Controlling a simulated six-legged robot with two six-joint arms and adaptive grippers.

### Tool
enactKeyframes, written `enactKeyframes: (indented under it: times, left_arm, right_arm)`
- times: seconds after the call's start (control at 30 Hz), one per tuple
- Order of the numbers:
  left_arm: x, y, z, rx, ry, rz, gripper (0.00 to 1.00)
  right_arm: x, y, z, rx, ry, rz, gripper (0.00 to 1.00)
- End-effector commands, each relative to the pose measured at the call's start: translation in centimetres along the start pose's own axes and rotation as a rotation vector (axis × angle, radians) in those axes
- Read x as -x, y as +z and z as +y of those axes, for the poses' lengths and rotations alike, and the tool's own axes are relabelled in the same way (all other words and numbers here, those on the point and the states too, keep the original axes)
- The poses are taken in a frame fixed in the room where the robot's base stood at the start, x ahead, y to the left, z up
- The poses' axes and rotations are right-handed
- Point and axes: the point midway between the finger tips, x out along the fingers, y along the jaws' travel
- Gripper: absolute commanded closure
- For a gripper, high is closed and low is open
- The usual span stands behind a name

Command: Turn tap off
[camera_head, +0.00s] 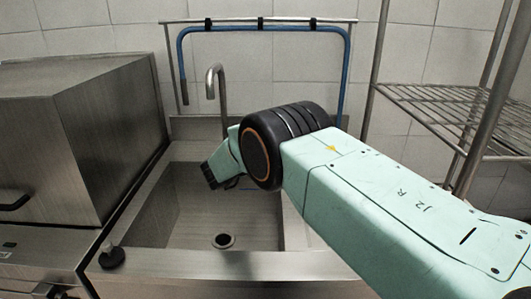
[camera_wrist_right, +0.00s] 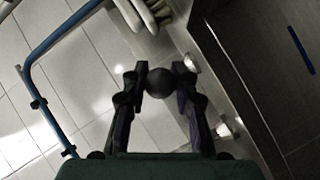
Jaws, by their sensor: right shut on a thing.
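The tap's curved metal spout (camera_head: 217,88) rises behind the sink in the head view. Its base is hidden behind my right arm, and I see no water running from the spout. My right gripper (camera_wrist_right: 162,70) has its two dark fingers on either side of a dark round knob (camera_wrist_right: 160,83) and is shut on it. In the head view, part of my right gripper (camera_head: 211,175) shows over the sink's back part, left of the black wrist joint. The knob is not visible there. My left gripper is not in view.
The steel sink basin (camera_head: 185,235) is empty, with a round drain (camera_head: 223,240). A black knob (camera_head: 112,257) stands at its front left corner. A blue hose (camera_head: 262,28) hangs on a rail behind. A steel box (camera_head: 75,140) stands left, a wire shelf (camera_head: 455,112) right.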

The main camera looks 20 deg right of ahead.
Motion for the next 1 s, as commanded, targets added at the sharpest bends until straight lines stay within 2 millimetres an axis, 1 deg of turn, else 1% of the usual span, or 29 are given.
enactKeyframes:
  times: [0.07,0.1,0.37,0.67,0.77,0.87,1.0]
  left_arm:
    - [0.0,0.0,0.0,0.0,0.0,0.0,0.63]
    - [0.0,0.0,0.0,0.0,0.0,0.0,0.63]
    - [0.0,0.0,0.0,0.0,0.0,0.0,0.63]
    - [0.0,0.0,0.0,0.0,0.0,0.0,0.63]
    - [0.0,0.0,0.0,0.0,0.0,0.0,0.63]
    - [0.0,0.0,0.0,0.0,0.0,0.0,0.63]
    - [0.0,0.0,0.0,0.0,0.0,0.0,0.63]
  right_arm:
    - [0.1,0.2,-0.2,0.002,-0.004,-0.003,1.0]
    - [0.1,0.2,-0.2,0.002,-0.004,-0.003,0.71]
    - [0.1,0.0,-0.2,0.0,-0.002,-0.002,0.49]
    - [0.2,-0.1,-0.2,0.0,-0.001,-0.001,0.48]
    - [0.8,-0.2,-0.2,0.0,-0.001,0.0,0.48]
    - [2.0,-0.3,-0.1,0.001,-0.001,0.002,0.48]
    - [4.7,-0.3,-0.1,0.002,-0.001,0.003,0.48]
